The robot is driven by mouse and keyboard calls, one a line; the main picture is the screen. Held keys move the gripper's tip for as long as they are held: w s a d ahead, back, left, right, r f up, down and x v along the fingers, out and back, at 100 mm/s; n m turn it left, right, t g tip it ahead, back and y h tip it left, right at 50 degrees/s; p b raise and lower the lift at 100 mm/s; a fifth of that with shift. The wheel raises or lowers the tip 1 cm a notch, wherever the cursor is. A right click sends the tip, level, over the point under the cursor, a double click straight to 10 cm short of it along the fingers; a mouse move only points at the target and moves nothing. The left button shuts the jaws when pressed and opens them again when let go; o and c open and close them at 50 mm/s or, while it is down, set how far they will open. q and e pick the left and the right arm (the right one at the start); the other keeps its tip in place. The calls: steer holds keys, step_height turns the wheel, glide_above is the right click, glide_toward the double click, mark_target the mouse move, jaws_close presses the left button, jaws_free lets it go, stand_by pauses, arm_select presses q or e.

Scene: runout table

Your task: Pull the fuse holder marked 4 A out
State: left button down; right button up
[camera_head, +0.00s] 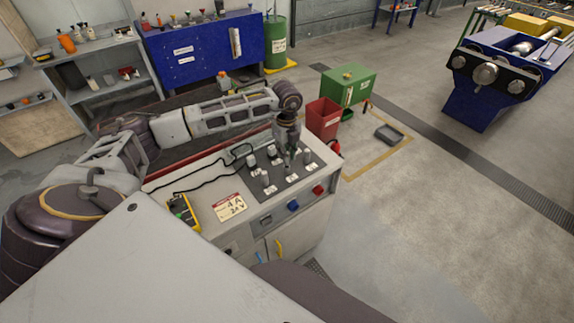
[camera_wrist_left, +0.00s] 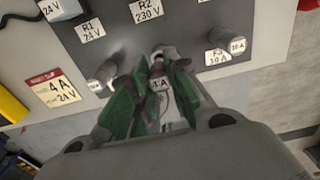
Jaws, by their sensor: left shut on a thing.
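My left gripper (camera_head: 289,158) points down at the top of the grey control cabinet (camera_head: 212,182). In the left wrist view its green-padded fingers (camera_wrist_left: 160,95) are closed around a small grey fuse holder (camera_wrist_left: 158,84). That holder's label ends in "A"; its number is hard to read, and its lower part is hidden by the fingers. I cannot tell whether it is still seated. Another grey holder (camera_wrist_left: 105,73) stands to its left, and one marked 10 A (camera_wrist_left: 232,43) to its right. A card (camera_wrist_left: 57,92) reads 4 A, 24 V. My right gripper is not in view.
Relays with black leads (camera_head: 251,160) stand behind the holders, close to the gripper. A yellow meter (camera_head: 183,211) lies at the cabinet's left. A red bin (camera_head: 323,118) and green box (camera_head: 348,85) stand beyond it. Open floor lies to the right.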

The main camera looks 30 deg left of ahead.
arm_select(q)
steer(key=shift+r+p, duration=0.55)
steer(key=shift+r, duration=0.5)
